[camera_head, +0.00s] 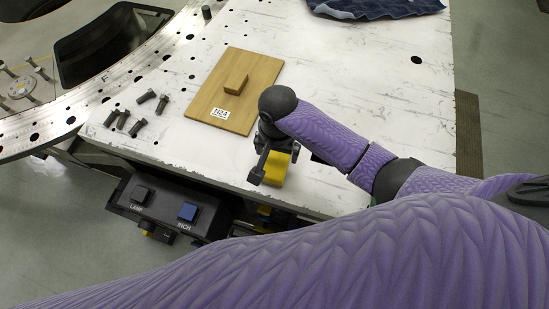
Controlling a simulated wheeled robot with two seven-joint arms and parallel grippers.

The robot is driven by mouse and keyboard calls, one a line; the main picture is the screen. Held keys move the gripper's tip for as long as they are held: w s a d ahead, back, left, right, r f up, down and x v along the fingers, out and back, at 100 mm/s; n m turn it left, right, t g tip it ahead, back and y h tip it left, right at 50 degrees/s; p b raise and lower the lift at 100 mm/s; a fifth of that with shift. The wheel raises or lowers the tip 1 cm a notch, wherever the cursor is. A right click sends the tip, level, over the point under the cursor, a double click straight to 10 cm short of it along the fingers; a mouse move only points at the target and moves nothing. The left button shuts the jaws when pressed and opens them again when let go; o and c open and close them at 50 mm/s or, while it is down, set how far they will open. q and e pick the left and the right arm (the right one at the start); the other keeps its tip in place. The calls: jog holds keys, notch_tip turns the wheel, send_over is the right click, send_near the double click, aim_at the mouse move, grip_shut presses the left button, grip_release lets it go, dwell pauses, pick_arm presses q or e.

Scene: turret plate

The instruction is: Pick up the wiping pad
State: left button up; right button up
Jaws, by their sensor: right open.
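A yellow block (273,171), which looks like the wiping pad, is near the front edge of the white table, partly hidden by my right gripper. My right gripper (276,167) is over it, pointing down, with its jaws open. One dark finger shows at the block's left side and the other is partly seen at its right. I cannot tell whether the fingers touch it. My left gripper is not in view.
A wooden board (257,70) with a small wooden block (236,83) and a label lies left of my gripper. Several dark bolts (137,127) lie further left. A dark blue cloth (375,8) lies at the back. A control box (165,208) hangs below the front edge.

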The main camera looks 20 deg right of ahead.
aim_at(276, 157)
jog(key=f, duration=0.1)
jog(key=f+b, duration=0.1)
jog(key=f, duration=0.3)
jog(key=shift+w+f+b, duration=0.15)
jog(key=shift+w+b, duration=0.2)
jog(key=shift+w, duration=0.05)
jog(key=c, duration=1)
notch_tip(276, 157, up, 10)
jog(key=p, duration=0.3)
jog(key=o, duration=0.7)
jog(key=c, duration=0.5)
jog(key=shift+d, duration=0.1)
